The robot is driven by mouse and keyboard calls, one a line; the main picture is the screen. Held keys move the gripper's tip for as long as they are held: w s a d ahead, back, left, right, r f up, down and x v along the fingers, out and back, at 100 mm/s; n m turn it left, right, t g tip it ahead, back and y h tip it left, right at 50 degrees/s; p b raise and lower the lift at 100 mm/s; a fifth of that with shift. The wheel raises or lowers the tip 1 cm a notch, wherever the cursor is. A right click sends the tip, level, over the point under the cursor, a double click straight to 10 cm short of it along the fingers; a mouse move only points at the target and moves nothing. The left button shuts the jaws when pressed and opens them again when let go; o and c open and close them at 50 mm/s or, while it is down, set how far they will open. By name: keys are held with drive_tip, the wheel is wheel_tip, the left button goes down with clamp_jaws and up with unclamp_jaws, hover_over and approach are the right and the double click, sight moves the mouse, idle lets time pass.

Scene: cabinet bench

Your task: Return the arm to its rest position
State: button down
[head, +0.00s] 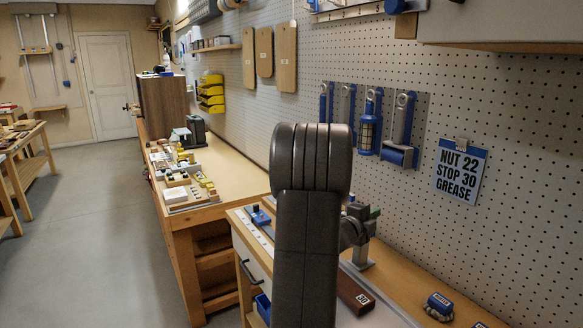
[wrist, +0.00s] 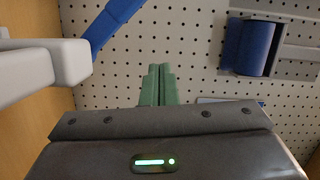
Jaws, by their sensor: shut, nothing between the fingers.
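My arm stands upright in the middle of the head view and hides part of the bench behind it. My gripper (wrist: 157,85) shows in the wrist view as two green fingers pressed together, with nothing between them. The fingers point toward the pegboard (wrist: 190,30) and are apart from the tools hanging there.
A blue roller tool (head: 398,155) and a blue caged lamp (head: 368,135) hang on the pegboard beside a sign (head: 460,172). A dark block (head: 355,296) and a blue-topped item (head: 438,305) lie on the bench. Open floor (head: 95,230) lies to the left.

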drive_tip(key=s+d+f+m+h+b, duration=0.2)
drive_tip(key=s+f+m+b, duration=0.2)
drive_tip(key=m, duration=0.7)
drive_tip(key=shift+s+d+f+t+h, duration=0.3)
drive_tip(key=shift+s+d+f+h, duration=0.15)
drive_tip(key=shift+s, duration=0.25)
drive_tip(key=shift+a, duration=0.1)
drive_tip(key=shift+r+y, duration=0.1)
drive_tip(key=shift+y, duration=0.15)
